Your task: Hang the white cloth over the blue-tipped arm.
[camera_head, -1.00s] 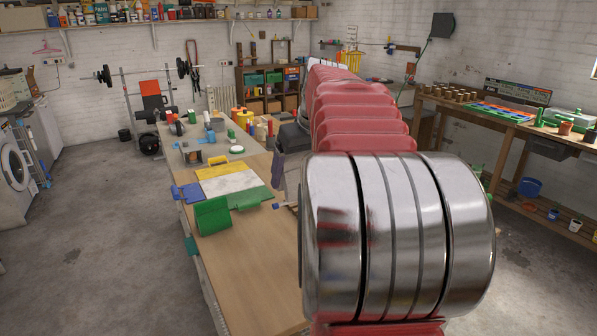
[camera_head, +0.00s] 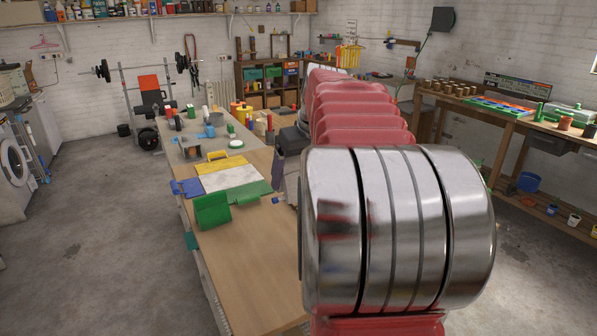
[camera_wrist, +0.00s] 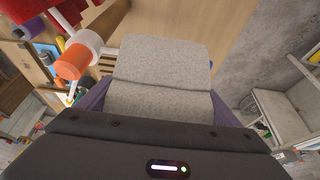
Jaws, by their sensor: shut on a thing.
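The white cloth (camera_wrist: 160,65) hangs from my gripper (camera_wrist: 160,108), folded over between the purple fingers in the wrist view. In the head view my gripper (camera_head: 282,165) is beside the bench's right edge, partly hidden by my arm, with the pale cloth (camera_head: 292,180) just showing. A small blue tip (camera_head: 276,201) shows at the bench edge, below and left of the cloth. Most of its arm is hidden, and I cannot tell whether the cloth touches it.
The workbench (camera_head: 250,256) holds a yellow, white and green mat, a green box (camera_head: 212,211) and several small items. An orange-and-white cylinder (camera_wrist: 72,62) is left of the cloth in the wrist view. Another bench (camera_head: 500,119) stands at right. Floor at left is clear.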

